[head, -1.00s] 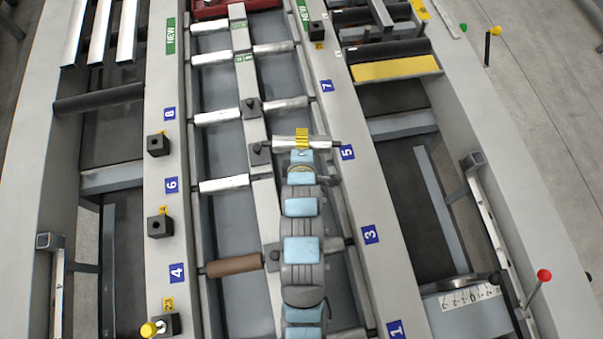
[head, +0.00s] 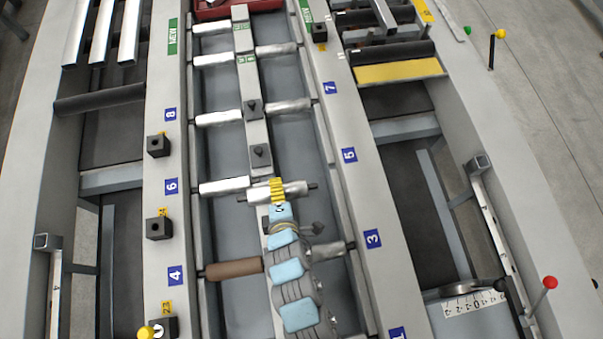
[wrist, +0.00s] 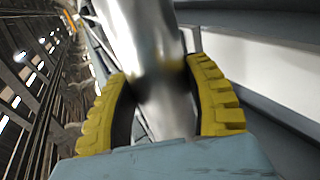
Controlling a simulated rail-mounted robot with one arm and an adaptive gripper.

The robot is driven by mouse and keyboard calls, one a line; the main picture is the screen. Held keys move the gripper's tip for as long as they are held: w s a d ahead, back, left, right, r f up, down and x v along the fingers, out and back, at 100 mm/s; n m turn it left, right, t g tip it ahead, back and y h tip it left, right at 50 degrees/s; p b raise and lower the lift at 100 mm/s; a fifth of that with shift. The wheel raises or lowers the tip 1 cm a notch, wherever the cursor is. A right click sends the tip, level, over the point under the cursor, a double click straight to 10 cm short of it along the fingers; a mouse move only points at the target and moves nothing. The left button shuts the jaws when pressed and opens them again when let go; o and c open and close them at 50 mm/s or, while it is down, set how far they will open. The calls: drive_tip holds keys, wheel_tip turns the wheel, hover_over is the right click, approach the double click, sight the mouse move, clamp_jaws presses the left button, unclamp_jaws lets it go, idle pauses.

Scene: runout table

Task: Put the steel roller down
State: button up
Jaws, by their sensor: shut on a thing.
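The steel roller (head: 296,189) is a short shiny cylinder with thin dark axle ends. My gripper (head: 277,190) is shut around its middle with yellow ridged fingers. In the head view the roller lies crosswise over the centre beam (head: 262,160), slightly tilted, its left end close to the roller by label 6. Whether it touches the beam is hidden. In the wrist view the roller (wrist: 148,50) runs between the two yellow fingers of my gripper (wrist: 163,95). The stretch beside label 5 (head: 349,155) shows no roller.
A brown roller (head: 235,269) sits by label 4 and a steel one (head: 328,250) by label 3, close to my arm. A roller (head: 224,186) sits by label 6. Black blocks (head: 158,146) stand on the left rail. A yellow pad (head: 400,68) lies at upper right.

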drive_tip(key=w+d+f+b, duration=0.6)
drive_tip(key=w+f+b, duration=0.2)
drive_tip(key=w+f, duration=0.2)
drive_tip(key=shift+w+f+b, duration=0.35)
drive_tip(key=shift+f+b, duration=0.05)
drive_tip(key=shift+f, duration=0.7)
drive_tip(key=shift+d, duration=0.1)
drive_tip(key=shift+f, duration=0.35)
drive_tip(key=o, duration=1.2)
drive_tip(key=shift+o, duration=0.2)
drive_tip(key=p+v, duration=0.3)
drive_tip(key=v, duration=0.9)
drive_tip(key=shift+r+p, duration=0.3)
drive_tip(key=shift+r, duration=0.1)
